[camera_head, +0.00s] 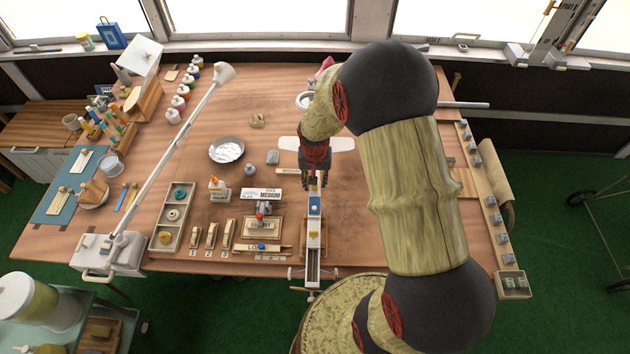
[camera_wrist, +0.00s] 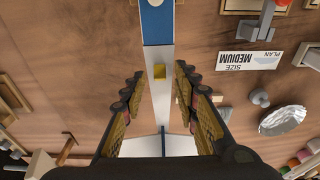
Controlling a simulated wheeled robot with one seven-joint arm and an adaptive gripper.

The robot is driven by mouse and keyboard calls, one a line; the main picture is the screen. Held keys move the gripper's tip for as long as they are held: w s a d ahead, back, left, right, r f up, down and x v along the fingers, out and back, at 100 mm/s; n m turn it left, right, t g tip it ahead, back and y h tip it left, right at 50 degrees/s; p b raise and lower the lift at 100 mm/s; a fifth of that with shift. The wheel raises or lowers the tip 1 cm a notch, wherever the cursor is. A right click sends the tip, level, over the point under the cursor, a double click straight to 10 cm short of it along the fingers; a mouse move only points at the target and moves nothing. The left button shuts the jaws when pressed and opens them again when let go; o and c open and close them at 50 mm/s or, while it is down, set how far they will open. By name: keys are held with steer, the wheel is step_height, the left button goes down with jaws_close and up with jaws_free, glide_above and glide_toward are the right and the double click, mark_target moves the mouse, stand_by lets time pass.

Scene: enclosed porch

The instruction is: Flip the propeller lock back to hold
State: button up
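A long narrow white and blue model body or rig (camera_head: 314,228) runs along the bench in front of me. It also shows in the wrist view as a white strip with a blue section (camera_wrist: 156,25). My gripper (camera_wrist: 158,78) is open and points down over the strip, one finger on each side, with nothing held. In the head view my gripper (camera_head: 312,180) is partly hidden by its own wrist.
A foil-like dish (camera_head: 227,150) and a long lamp arm (camera_head: 175,145) lie farther left.

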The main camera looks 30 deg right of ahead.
step_height(320, 180, up, 12)
steer(key=s, duration=0.1)
steer(key=shift+a, duration=0.45)
steer(key=shift+s+f, duration=0.1)
steer(key=shift+f, duration=0.05)
steer(key=shift+c, duration=0.4)
steer(key=shift+g, duration=0.4)
steer(key=w+d+f, duration=0.2)
steer(key=w, duration=0.1)
steer(key=shift+d+f+b, duration=0.1)
steer(key=shift+d+b, duration=0.15)
steer(key=shift+b, duration=0.15)
steer(key=c, duration=0.5)
steer(key=shift+f, duration=0.25)
steer(key=shift+c, duration=0.7)
steer(key=f+b, duration=0.1)
steer(key=f, duration=0.8)
steer(key=shift+w+d+f+b, duration=0.1)
steer(key=shift+w+d+b, duration=0.1)
steer(key=shift+b, duration=0.15)
jaws_close()
